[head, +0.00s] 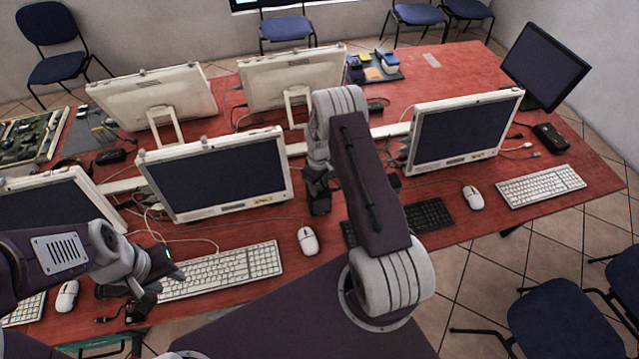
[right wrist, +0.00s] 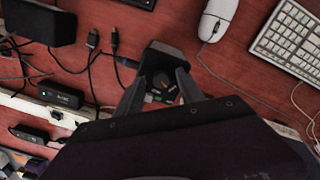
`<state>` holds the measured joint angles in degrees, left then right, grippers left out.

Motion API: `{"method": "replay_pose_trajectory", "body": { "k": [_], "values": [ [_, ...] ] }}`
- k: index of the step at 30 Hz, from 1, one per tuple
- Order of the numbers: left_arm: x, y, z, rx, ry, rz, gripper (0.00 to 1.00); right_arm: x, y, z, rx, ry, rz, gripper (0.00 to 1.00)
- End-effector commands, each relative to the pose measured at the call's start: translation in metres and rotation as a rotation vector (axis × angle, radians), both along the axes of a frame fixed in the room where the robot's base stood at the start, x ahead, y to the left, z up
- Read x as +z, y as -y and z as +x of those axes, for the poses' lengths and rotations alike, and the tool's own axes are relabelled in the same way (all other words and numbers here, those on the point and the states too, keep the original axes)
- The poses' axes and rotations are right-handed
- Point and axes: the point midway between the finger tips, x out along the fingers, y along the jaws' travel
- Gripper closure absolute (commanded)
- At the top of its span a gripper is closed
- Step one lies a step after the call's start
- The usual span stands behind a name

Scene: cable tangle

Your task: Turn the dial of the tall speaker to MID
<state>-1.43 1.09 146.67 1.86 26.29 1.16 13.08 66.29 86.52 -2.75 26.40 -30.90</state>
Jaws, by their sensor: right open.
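The tall speaker, a small black box, shows in the right wrist view (right wrist: 167,52) and, partly covered by my arm, in the head view (head: 320,205). Its round dark dial (right wrist: 161,83) has small marks around it, too small to read; I cannot tell its setting. My right gripper (right wrist: 159,92) is open, with one finger on each side of the dial; I cannot tell whether they touch it. In the head view my right gripper (head: 318,182) is just above the speaker. My left gripper (head: 152,290) is low at the left, by a white keyboard; its jaws are unclear.
A white mouse (right wrist: 218,17) and white keyboard (right wrist: 290,38) lie near the speaker. Another black box (right wrist: 38,22) and loose black cables lie on its other side. A monitor (head: 218,175) stands left of my right gripper, another monitor (head: 462,132) to its right, on the red table.

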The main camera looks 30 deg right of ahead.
Motion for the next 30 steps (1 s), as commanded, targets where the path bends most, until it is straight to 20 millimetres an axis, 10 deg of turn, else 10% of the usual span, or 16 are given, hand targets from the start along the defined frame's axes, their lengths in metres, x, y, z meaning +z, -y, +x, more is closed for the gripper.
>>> {"method": "replay_pose_trajectory", "body": {
  "k": [3, 8, 30],
  "values": [
    [0.0, 0.0, 0.0, 0.0, 0.0, 0.0, 0.64, 0.0, 0.0, 0.0, 0.0, 0.0, 0.0, 0.6],
    [0.0, 0.0, 0.0, 0.0, 0.0, 0.0, 0.64, 0.0, 0.0, 0.0, 0.0, 0.0, 0.0, 1.0],
    [-0.026, 0.0, 0.0, 0.0, 0.0, 0.0, 0.64, -0.003, 0.0, 0.0, -0.33, -0.002, 0.0, 1.0]
  ]
}}
